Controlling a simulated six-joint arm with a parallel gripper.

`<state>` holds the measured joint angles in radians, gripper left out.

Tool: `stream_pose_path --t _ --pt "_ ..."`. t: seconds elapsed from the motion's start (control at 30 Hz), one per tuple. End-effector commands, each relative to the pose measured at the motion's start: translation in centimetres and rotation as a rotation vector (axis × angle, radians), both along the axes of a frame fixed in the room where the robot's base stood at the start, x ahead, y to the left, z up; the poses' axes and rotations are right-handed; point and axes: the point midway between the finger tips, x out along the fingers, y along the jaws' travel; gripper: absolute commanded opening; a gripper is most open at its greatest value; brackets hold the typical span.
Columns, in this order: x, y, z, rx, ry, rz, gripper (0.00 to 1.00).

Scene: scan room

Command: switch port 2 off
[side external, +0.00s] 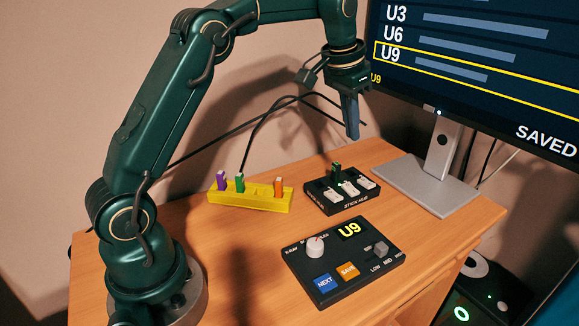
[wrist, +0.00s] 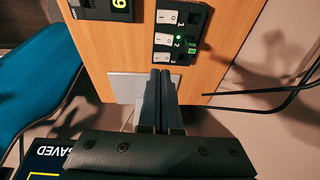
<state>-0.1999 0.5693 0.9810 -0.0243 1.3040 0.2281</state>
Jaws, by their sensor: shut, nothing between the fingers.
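The black stick hub (side external: 338,207) stands on the table; it also shows in the wrist view (wrist: 156,59) with ports marked 1, 2 and 3. Each port has a white rocker switch. The port 2 switch (wrist: 163,39) lies in the middle, and a green light (wrist: 177,38) glows beside it. A green stick (side external: 337,169) is plugged into the hub and shows beside the 2 in the wrist view (wrist: 192,46). I cannot tell how the rockers tilt. My gripper (side external: 353,137) is shut and empty, above the table behind the hub. Its fingertips (wrist: 161,72) appear just below port 3 in the wrist view.
A yellow holder (side external: 250,201) with purple, green and orange sticks stands left of the hub. A black control box (side external: 343,277) with a knob, buttons and "U9" display lies in front. The monitor (side external: 480,80) reads "SAVED"; its stand (side external: 425,187) is right of the hub.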

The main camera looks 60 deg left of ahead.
Motion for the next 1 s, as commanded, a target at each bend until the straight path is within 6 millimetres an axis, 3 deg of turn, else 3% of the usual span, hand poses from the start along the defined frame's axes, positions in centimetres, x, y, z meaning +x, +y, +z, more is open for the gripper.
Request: stream_pose_path --t 0.23,0.4,0.67,0.87,1.0 --pt "0.0 0.1 0.0 0.0 -0.001 0.0 0.0" --pt "-0.1 1.4 0.4 0.0 -0.004 0.003 0.0" --pt "0.0 1.3 0.2 0.0 -0.003 0.0 0.0" --pt "0.4 1.4 -1.6 -0.001 0.001 0.0 0.0" --pt "1.2 1.5 -4.3 -0.001 0.003 0.0 0.0"
